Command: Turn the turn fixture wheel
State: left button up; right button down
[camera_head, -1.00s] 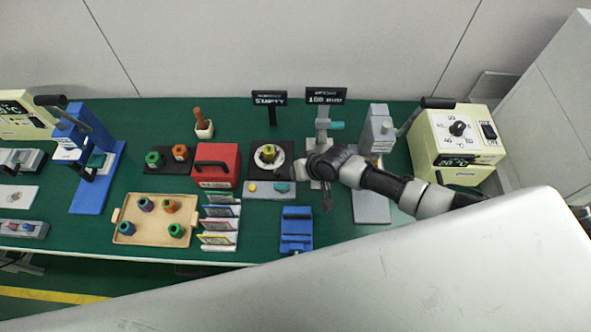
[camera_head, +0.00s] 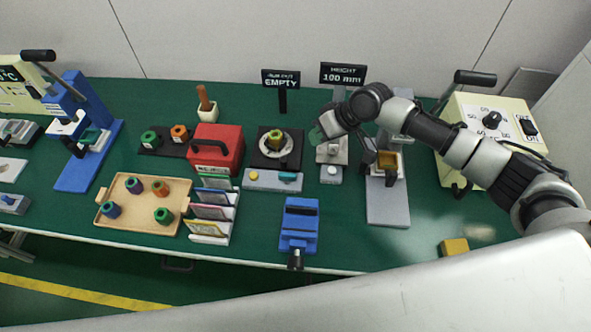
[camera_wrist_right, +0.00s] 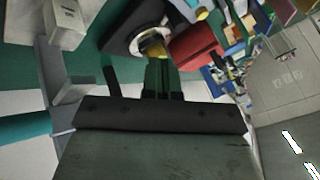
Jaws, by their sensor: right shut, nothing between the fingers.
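The likely turn fixture (camera_head: 297,158) is a black square plate with a white round disc and a yellow-and-green hex piece at its centre, left of the height gauge (camera_head: 333,150). No part is labelled as a wheel, so I cannot tell for sure. My right gripper (camera_head: 316,134) is shut and empty, above the bench to the right of the plate, covering part of the gauge. In the right wrist view the shut fingers (camera_wrist_right: 158,77) point towards the yellow piece (camera_wrist_right: 154,50) and white disc; whether they touch is unclear. My left gripper is out of view.
A red box with a handle (camera_head: 228,140) stands left of the plate. A grey strip with yellow and teal pieces (camera_head: 262,184) lies in front. A blue vise (camera_head: 299,222), a grey press (camera_head: 388,212) and a cream oven (camera_head: 470,110) are nearby. Green bench shows between them.

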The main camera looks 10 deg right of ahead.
pick_arm(q)
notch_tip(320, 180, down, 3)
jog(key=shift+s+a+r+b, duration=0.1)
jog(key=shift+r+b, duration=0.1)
jog(key=shift+b, duration=0.25)
pick_arm(e)
jog(key=shift+n+g, duration=0.4)
jog(key=shift+n, duration=0.2)
jog(key=x, duration=0.9)
jog(key=shift+a+f, duration=0.2)
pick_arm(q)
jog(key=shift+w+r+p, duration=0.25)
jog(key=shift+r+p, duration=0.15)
pick_arm(e)
jog(key=shift+s+a+m+t, duration=0.25)
jog(key=shift+a+m+t, duration=0.05)
jog(key=shift+a+m, duration=0.2)
